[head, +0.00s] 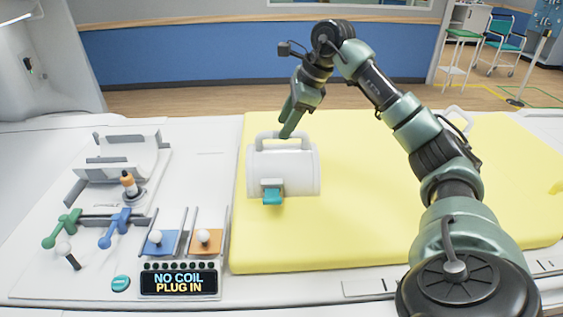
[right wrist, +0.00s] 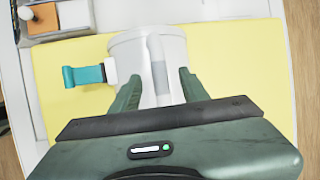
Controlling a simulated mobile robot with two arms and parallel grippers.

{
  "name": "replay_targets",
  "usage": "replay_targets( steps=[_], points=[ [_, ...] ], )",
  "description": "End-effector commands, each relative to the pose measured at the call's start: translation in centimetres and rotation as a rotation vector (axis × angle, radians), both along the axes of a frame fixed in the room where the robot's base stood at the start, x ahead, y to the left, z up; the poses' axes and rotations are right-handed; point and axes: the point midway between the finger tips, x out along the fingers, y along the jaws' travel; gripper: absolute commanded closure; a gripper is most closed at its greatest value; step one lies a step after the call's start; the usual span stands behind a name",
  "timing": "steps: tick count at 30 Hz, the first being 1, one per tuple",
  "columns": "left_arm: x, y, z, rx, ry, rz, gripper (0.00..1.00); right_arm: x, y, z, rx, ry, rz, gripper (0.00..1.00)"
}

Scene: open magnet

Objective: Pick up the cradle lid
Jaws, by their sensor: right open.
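The cradle lid (head: 284,172) is a white rounded shell with a loop handle on top and a teal latch (head: 273,196) on its front. It sits on the yellow pad. My right gripper (head: 287,132) comes down from above at the lid's handle (head: 268,137). In the right wrist view my right gripper (right wrist: 158,86) is open, with one green finger on each side of the light grey handle bar (right wrist: 160,78). The lid (right wrist: 130,54) and the teal latch (right wrist: 84,76) show there too. I cannot tell whether the fingers touch the handle. My left gripper is not in view.
The yellow pad (head: 400,200) is mostly clear around the lid. To the left, a white console holds green (head: 62,229) and blue levers (head: 115,228), an orange-topped plug (head: 128,186), blue and orange sliders, and a display (head: 179,283) reading "NO COIL PLUG IN".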

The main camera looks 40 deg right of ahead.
Motion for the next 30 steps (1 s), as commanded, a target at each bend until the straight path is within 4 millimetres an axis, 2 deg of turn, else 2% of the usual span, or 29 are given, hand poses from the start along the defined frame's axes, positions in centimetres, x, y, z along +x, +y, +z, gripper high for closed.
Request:
replay_targets(
  steps=[5, 9, 17, 18, 21, 23, 30],
  points=[
    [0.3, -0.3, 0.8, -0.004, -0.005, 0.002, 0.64, 1.3, 1.2, -2.1, 0.003, 0.002, 0.003, 0.55],
    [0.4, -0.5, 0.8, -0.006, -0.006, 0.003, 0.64, 1.9, 1.3, -3.6, 0.001, 0.001, 0.0, 0.55],
    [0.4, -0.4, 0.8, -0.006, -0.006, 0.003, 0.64, 2.1, 1.4, -4.1, 0.001, -0.001, 0.0, 0.55],
    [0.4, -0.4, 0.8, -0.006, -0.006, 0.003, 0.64, 2.1, 1.4, -4.1, 0.001, -0.001, 0.0, 0.58],
    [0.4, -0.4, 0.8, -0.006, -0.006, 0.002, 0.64, 2.0, 1.4, -4.0, 0.0, -0.001, 0.0, 0.85],
    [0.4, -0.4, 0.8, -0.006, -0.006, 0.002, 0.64, 2.0, 1.4, -4.0, 0.0, -0.001, 0.0, 1.0],
    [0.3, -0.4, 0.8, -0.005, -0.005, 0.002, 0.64, 2.0, 1.4, -4.0, 0.0, -0.001, 0.0, 1.0]
  ],
)
